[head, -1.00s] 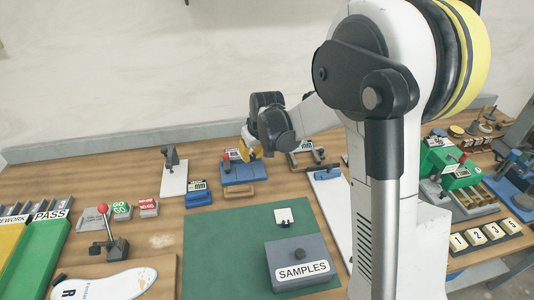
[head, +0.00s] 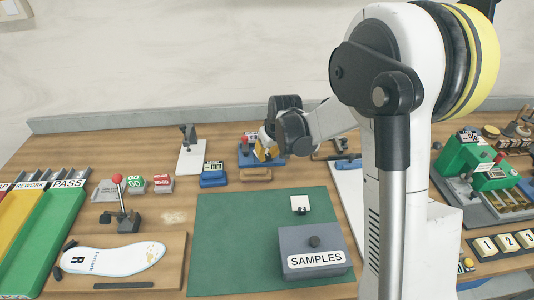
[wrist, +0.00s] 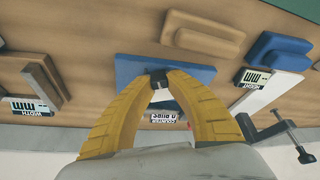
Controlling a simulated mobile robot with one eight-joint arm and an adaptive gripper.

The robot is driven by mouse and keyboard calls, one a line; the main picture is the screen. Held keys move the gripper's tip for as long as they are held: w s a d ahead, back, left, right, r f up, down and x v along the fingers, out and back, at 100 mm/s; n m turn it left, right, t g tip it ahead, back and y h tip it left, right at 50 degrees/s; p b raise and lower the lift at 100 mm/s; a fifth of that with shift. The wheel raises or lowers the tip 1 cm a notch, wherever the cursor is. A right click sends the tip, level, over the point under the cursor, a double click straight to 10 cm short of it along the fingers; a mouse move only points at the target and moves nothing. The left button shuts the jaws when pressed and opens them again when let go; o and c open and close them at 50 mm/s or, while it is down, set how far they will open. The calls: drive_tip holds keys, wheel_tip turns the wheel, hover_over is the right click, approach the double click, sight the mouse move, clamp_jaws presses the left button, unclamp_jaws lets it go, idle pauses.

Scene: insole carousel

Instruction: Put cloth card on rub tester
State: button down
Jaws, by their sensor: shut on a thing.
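My gripper (wrist: 158,84) has its yellow fingers shut on a small black grip with a white piece beside it, which I take to be the cloth card (wrist: 161,96). The fingers hide part of it. In the head view my gripper (head: 266,152) is low over the blue base of the rub tester (head: 246,161) at the back of the table. The blue base (wrist: 130,68) also shows behind the fingertips in the wrist view. I cannot tell whether the card touches the base.
A similar white card (head: 300,203) lies on the green mat (head: 235,240), behind the grey SAMPLES box (head: 314,250). A blue gauge block (head: 213,179) and a wooden block (head: 256,174) stand near the tester. A stand on a white plate (head: 190,157) is to its left.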

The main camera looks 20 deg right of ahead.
drive_tip(key=shift+f+b, duration=0.35)
drive_tip(key=shift+f, duration=0.05)
idle(0.4)
drive_tip(key=c, duration=1.3)
unclamp_jaws()
drive_tip(key=v, duration=1.2)
